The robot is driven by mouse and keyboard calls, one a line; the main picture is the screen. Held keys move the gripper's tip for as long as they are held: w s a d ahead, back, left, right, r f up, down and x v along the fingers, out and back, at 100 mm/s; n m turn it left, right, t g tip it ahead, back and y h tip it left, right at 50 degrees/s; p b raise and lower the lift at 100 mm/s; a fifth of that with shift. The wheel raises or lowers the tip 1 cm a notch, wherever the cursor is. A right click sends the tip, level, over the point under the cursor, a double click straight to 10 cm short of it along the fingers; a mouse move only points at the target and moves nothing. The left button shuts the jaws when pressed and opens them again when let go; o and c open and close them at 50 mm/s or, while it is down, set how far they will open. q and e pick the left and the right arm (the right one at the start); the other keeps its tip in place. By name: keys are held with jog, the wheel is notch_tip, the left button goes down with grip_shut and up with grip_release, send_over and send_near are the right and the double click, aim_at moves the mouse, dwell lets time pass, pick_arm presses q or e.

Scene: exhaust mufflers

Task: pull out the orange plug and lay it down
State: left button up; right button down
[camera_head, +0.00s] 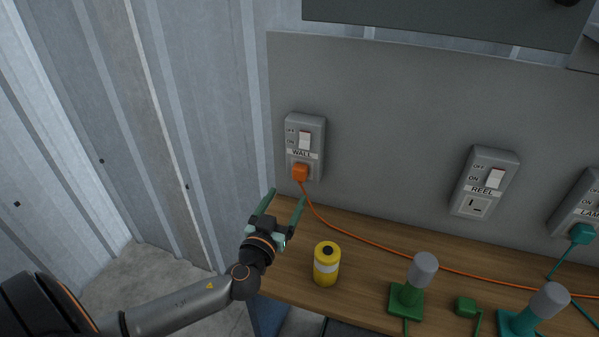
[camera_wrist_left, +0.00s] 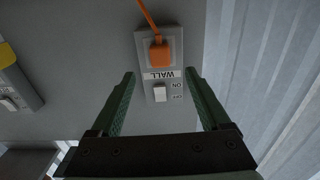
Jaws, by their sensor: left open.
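The orange plug (camera_head: 300,172) sits in the lower part of the grey outlet box labelled WALL (camera_head: 305,134), and its orange cord hangs down to the bench. My left gripper (camera_head: 286,197) is open, with its green fingers pointing up toward the box from just below the plug. In the left wrist view the plug (camera_wrist_left: 159,54) shows upside down beyond the open fingers (camera_wrist_left: 158,84), with nothing between them. The white switch on the WALL box (camera_wrist_left: 160,92) is in view beside the label. My right gripper is not in view.
A yellow canister (camera_head: 326,264) stands on the wooden bench right of my left gripper. The orange cord (camera_head: 380,247) runs right along the bench. The REEL outlet (camera_head: 484,181) is empty.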

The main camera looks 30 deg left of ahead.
aim_at(298, 176)
pick_arm(q)
jog(key=x, duration=0.5)
jog(key=shift+r+p, duration=0.1)
jog(key=shift+p, duration=0.3)
jog(key=shift+f+b+x, duration=0.2)
jog(key=shift+b+x, duration=0.55)
jog(key=shift+x, duration=0.3)
jog(key=shift+w+a, duration=0.2)
jog(key=shift+w, duration=0.45)
jog(key=shift+w+r+b, duration=0.1)
jog(key=shift+w+b, duration=0.15)
jog(key=shift+b, duration=0.05)
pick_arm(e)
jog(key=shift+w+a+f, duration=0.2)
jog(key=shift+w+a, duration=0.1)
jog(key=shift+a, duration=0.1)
pick_arm(q)
jog(key=shift+b, duration=0.5)
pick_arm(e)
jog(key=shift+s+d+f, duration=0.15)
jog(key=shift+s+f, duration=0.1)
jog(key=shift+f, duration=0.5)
pick_arm(q)
grip_shut()
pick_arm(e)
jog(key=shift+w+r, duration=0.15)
